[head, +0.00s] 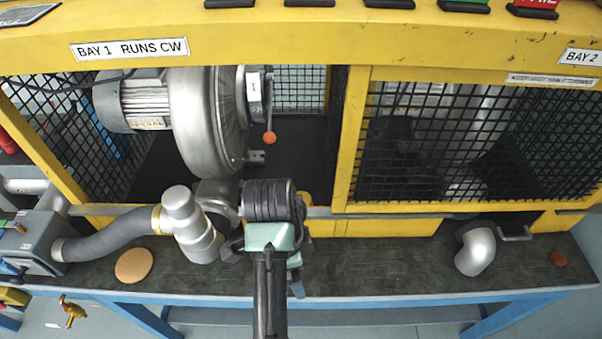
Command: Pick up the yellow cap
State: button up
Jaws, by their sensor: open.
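My gripper (268,242) is over the bench in front of the blower bay, at the end of my dark arm coming up from the bottom. It is open; its fingertips are hard to make out from above. No yellow cap shows clearly. A small rounded yellow piece (306,198) peeks out just right of the black ribbed part by my gripper, against the yellow frame; I cannot tell if it is the cap. The area directly behind and under my gripper is hidden.
A grey blower (206,120) with an orange-knobbed lever (269,137) sits in the left bay. A silver pipe fitting (192,225) and grey hose (105,237) are left of my gripper.

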aim_at(307, 198)
jog(key=i, duration=0.85)
